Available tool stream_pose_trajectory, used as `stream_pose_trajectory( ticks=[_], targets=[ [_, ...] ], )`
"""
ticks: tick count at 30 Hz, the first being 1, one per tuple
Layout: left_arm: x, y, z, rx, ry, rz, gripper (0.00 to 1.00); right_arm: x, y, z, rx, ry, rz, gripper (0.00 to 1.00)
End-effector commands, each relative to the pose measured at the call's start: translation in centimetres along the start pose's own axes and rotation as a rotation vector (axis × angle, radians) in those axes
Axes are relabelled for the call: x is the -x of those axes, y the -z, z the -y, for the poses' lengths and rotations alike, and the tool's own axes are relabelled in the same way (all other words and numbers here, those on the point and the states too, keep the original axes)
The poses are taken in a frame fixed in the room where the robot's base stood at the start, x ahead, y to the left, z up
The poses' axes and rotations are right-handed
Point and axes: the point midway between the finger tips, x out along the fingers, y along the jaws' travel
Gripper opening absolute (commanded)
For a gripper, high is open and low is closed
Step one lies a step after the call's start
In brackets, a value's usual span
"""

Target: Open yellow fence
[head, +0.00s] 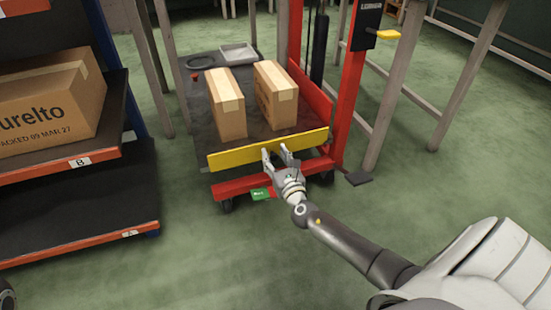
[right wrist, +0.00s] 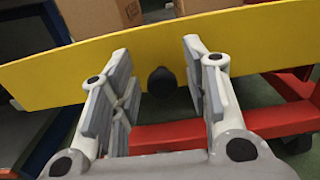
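The yellow fence (head: 240,155) is a long flat bar across the front edge of the red lift cart's platform. It stands upright in front of two cardboard boxes. In the right wrist view the fence (right wrist: 50,78) spans the picture, with a dark round knob (right wrist: 162,80) on its face. My right gripper (head: 277,151) is at the fence's front side. In the right wrist view its fingers (right wrist: 155,65) are apart, one on each side of the knob, with space between them and it. My left gripper is not in view.
Two boxes (head: 228,120) (head: 270,110) stand on the dark platform (head: 200,122). The cart's red mast (head: 350,90) rises at right, with a yellow handle (head: 388,34). A shelf rack (head: 75,232) with a large box (head: 50,105) stands left. Green floor is open in front.

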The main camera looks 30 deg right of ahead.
Motion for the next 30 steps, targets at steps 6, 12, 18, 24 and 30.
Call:
stream_pose_trajectory(
  ticks=[6,12,18,24,30],
  targets=[
    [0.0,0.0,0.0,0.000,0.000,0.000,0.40,0.1,0.2,0.0,0.000,0.000,-0.004,0.45],
    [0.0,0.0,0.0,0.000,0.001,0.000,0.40,1.0,0.3,0.0,0.000,-0.001,-0.005,0.45],
    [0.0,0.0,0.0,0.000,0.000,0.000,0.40,4.3,0.4,0.0,0.000,-0.002,-0.008,0.45],
    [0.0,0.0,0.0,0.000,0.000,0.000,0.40,8.2,0.3,0.0,0.001,-0.001,-0.006,0.45],
    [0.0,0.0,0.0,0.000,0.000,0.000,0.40,11.0,0.2,0.1,0.001,0.000,-0.005,0.45]
  ],
)
